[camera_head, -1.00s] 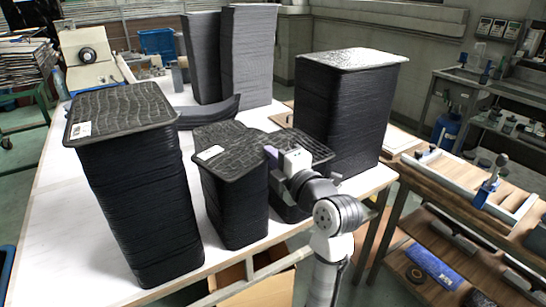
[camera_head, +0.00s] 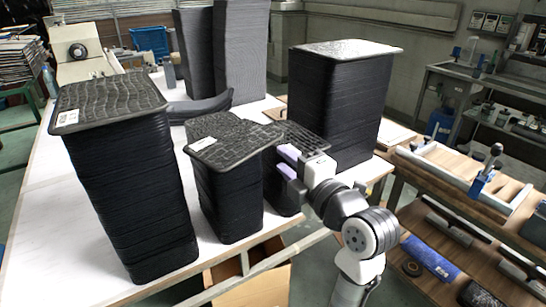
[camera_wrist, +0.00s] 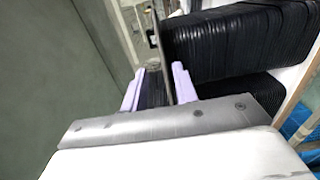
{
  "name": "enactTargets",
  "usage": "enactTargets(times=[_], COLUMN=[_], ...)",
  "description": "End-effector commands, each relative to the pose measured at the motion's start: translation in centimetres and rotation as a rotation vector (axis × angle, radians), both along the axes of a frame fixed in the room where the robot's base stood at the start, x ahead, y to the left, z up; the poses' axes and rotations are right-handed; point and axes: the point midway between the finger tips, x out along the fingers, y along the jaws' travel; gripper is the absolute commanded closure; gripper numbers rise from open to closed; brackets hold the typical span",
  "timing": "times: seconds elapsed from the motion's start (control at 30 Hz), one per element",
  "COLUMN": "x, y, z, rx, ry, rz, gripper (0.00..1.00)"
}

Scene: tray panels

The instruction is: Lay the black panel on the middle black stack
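The black panel (camera_head: 235,150), textured and with a white label, lies flat on top of the middle black stack (camera_head: 230,205), its edge overhanging slightly. My gripper (camera_head: 286,162) is at the right edge of this panel, with its lilac fingers one above the other and a gap between them. In the wrist view the fingers (camera_wrist: 157,88) stand apart, and a thin dark panel edge (camera_wrist: 157,38) runs between them, nearer the right finger. It does not look clamped. Black stack sides (camera_wrist: 235,40) fill the right of that view.
A taller black stack (camera_head: 130,200) stands on the left and another tall one (camera_head: 340,110) at the right. A lower stack (camera_head: 305,136) is right behind my gripper. Two tall grey stacks (camera_head: 240,50) and a curved black piece (camera_head: 200,105) are behind. The white table (camera_head: 45,215) is free at the left.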

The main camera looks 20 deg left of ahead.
Motion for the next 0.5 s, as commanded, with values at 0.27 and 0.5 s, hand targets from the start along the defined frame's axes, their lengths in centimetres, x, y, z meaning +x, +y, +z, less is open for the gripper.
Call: enactTargets(times=[0.27, 0.5], x=[-2.4, -2.7], y=[-3.0, -3.3], z=[0.0, 0.1], rx=[0.0, -0.001], ry=[-0.002, -0.001], rz=[-0.001, 0.001], gripper=[0.71, 0.71])
